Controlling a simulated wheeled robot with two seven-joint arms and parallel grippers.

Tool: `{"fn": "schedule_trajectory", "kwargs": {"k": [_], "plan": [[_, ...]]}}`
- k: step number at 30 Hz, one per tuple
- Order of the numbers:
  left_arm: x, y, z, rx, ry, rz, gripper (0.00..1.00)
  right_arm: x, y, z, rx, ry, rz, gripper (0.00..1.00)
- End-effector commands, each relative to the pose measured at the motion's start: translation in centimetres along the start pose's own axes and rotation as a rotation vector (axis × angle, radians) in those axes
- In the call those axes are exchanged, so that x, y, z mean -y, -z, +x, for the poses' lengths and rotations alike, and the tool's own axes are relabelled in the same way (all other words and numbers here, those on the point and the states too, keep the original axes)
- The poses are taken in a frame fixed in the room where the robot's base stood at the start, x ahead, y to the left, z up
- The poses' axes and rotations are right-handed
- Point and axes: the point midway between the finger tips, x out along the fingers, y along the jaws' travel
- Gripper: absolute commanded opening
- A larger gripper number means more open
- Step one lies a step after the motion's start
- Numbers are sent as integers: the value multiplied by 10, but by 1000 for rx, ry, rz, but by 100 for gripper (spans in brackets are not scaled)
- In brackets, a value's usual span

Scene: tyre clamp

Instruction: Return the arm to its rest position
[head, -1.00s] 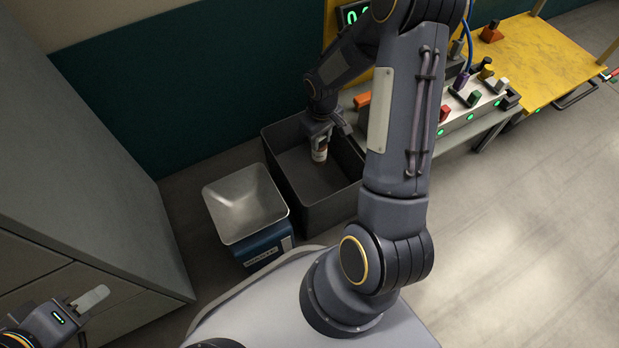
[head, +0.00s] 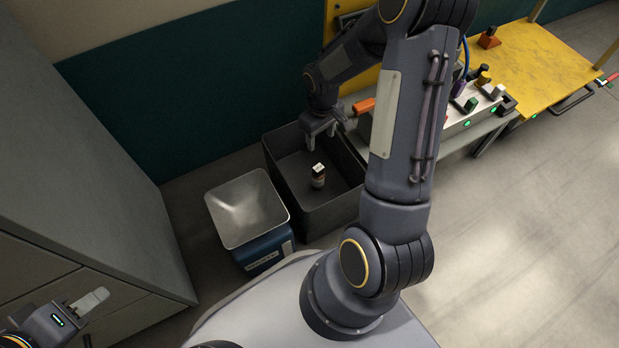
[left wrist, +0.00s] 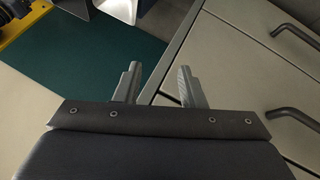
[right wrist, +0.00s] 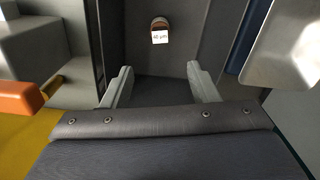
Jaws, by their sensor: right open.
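My right gripper (head: 322,136) is open and empty above the far part of the dark grey bin (head: 325,221). Its two fingers stand apart in the right wrist view (right wrist: 160,85). A small brown bottle with a white label (head: 318,177) stands on the bin floor, apart from the fingers; it also shows in the right wrist view (right wrist: 160,30). My left gripper (head: 86,303) is at the lower left, in front of the grey cabinet. In the left wrist view (left wrist: 158,80) its fingers are apart with nothing between them.
A blue scale with a metal pan (head: 247,208) stands left of the bin. A grey cabinet (head: 80,170) stands at the left. The floor at the lower right is clear.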

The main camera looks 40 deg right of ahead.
Motion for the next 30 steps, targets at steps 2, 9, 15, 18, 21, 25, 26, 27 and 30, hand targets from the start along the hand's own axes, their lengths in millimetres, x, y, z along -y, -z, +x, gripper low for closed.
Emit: {"fn": "schedule_trajectory", "kwargs": {"k": [2, 9, 15, 18, 21, 25, 26, 27, 30], "plan": [[-4, 4, -9, 0, 0, 0, 36, 0, 1, -18, -3, -1, 0, 54], [-6, 7, -14, 0, 0, 0, 36, 0, 0, -36, -1, -1, 0, 54], [-6, 7, -14, 0, 0, 0, 36, 0, 0, -35, 0, 0, 0, 54], [-6, 7, -14, 0, 0, 0, 36, 0, 0, -35, 0, 0, 0, 54], [-6, 7, -14, 0, 0, 0, 36, 0, 0, -35, 0, 0, 0, 54], [-6, 7, -14, 0, 0, 0, 36, 1, -1, -40, -7, 2, 5, 54], [-6, 7, -14, 0, 0, 0, 36, 2, -1, -44, -13, 4, 9, 54], [-6, 7, -14, 0, 0, 0, 36, 5, -3, -52, -26, 8, 18, 54], [-6, 7, -14, 0, 0, 0, 36, 16, -11, -84, -78, 28, 52, 54]]}}
